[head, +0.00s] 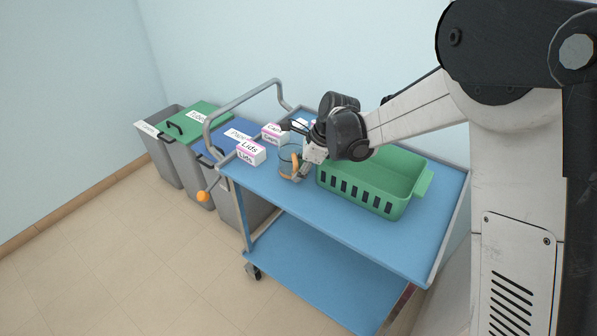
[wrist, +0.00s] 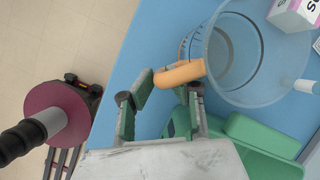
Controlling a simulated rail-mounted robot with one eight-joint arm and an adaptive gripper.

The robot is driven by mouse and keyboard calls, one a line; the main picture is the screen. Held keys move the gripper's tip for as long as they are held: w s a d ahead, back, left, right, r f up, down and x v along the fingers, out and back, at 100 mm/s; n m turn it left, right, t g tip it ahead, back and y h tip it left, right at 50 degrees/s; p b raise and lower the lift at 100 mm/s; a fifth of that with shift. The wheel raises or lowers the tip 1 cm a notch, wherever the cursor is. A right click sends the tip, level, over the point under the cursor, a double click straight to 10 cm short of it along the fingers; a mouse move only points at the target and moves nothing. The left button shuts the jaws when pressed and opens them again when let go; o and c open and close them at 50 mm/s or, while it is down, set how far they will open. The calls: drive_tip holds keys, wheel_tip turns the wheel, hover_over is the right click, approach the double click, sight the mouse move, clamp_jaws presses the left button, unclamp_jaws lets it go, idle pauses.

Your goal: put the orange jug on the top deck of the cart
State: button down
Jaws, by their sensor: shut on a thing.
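The orange jug is a clear see-through vessel (head: 287,155) with an orange handle. It is upright at the left part of the cart's blue top deck (head: 345,212), over the deck or standing on it; I cannot tell whether its base touches. My gripper (head: 299,172) is at the jug's near right side, shut on the handle. In the wrist view the jug (wrist: 262,60) fills the upper right, and its orange handle (wrist: 180,73) lies at the fingertips of my gripper (wrist: 168,88).
A green basket (head: 395,193) stands right of the jug. White and pink boxes marked Lids (head: 250,154) and Caps (head: 271,134) stand to its left and behind. Bins (head: 165,150) stand beyond the cart's left end, by its grey push handle (head: 240,97). The front deck strip is clear.

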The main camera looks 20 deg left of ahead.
drive_tip(key=shift+f, duration=0.15)
drive_tip(key=c, duration=1.7)
unclamp_jaws()
drive_tip(key=v, duration=1.2)
drive_tip(key=shift+r+p, duration=0.2)
drive_tip(key=shift+p, duration=0.2)
